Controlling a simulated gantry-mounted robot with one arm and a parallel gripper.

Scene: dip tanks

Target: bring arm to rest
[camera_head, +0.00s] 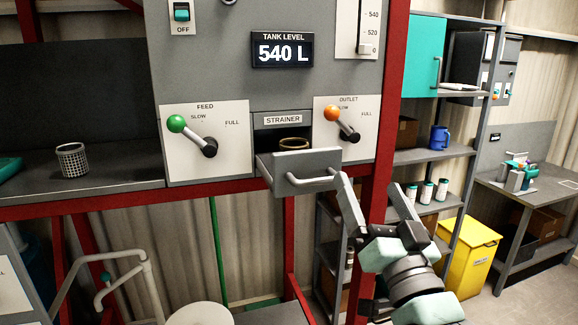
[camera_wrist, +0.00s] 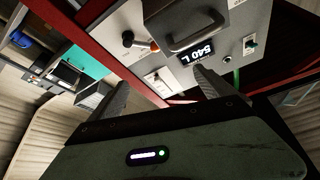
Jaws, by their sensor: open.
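My gripper (camera_head: 376,192) is open and empty, in front of the grey control panel and to the right of the pulled-out strainer drawer (camera_head: 300,174). Its left finger is close to the drawer handle in the head view; I cannot tell whether they touch. In the wrist view, my gripper (camera_wrist: 160,90) has its two fingers spread wide with nothing between them. The drawer handle (camera_wrist: 190,38) shows beyond the fingers there. A brass-coloured ring (camera_head: 294,144) shows in the open drawer.
The panel (camera_head: 225,80) has a green-knobbed feed lever (camera_head: 192,135) and an orange-knobbed outlet lever (camera_head: 342,123). A mesh basket (camera_head: 73,160) stands on the left shelf. A yellow bin (camera_head: 468,258) and a shelf rack with a blue jug (camera_head: 439,137) are at the right.

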